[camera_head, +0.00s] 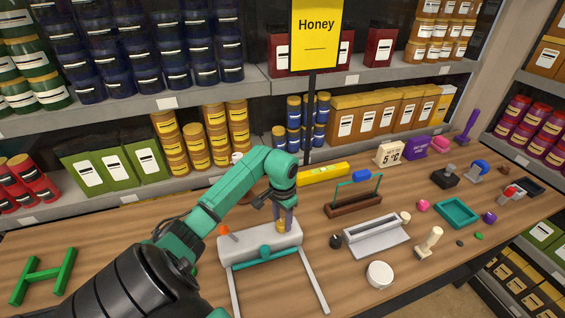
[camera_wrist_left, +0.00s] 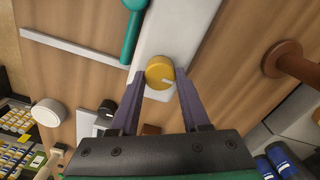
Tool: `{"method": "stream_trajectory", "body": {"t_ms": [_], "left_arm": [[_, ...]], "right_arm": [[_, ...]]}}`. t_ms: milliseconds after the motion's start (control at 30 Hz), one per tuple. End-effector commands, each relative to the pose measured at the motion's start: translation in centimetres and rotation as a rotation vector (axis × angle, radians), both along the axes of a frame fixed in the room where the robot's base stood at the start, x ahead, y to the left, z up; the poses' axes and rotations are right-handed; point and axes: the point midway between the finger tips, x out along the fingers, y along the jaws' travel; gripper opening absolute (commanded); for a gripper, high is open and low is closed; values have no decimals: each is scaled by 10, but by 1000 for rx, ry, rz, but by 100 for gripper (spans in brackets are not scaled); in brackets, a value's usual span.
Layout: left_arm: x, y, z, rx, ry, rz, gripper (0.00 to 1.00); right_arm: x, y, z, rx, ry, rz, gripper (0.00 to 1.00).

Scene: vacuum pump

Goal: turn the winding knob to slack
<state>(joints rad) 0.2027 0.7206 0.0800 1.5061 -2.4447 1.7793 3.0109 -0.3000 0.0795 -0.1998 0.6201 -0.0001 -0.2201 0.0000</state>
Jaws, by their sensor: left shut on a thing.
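The winding knob (camera_wrist_left: 160,70) is a small yellow cylinder with a short white mark near its lower right edge in the left wrist view. It stands on the end of a pale grey body (camera_head: 250,245) at the front middle of the table. In the head view the knob (camera_head: 281,227) is partly hidden by my fingers. My left gripper (camera_wrist_left: 162,76) is shut on the knob, one purple finger on each side; it also shows in the head view (camera_head: 283,218), pointing down. The body carries a teal bar with a round teal part (camera_head: 265,252) and an orange piece (camera_head: 224,230). My right gripper is not in view.
A brown rack with a blue-topped handle (camera_head: 352,205) and a grey tray-like device (camera_head: 377,235) stand to the right. A white round tub (camera_head: 380,274) and a dark knob (camera_head: 336,241) are near. A green H-shaped frame (camera_head: 42,277) lies far left. Stocked shelves close off the back.

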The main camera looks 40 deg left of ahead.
Motion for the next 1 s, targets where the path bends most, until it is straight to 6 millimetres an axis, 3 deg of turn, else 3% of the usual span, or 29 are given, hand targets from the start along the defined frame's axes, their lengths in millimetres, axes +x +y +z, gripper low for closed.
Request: {"method": "stream_trajectory", "body": {"t_ms": [433, 467, 533, 867, 1000], "left_arm": [[2, 1, 2, 3, -9, 15, 0], [2, 1, 2, 3, -9, 15, 50], [2, 1, 2, 3, -8, 14, 76], [1, 2, 2, 2, -4, 12, 76], [3, 16, 15, 5, -5, 11, 76]], "right_arm": [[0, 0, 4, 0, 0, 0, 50], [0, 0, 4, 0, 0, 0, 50], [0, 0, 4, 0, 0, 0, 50], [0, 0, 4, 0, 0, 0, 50], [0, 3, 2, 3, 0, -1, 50]]}}
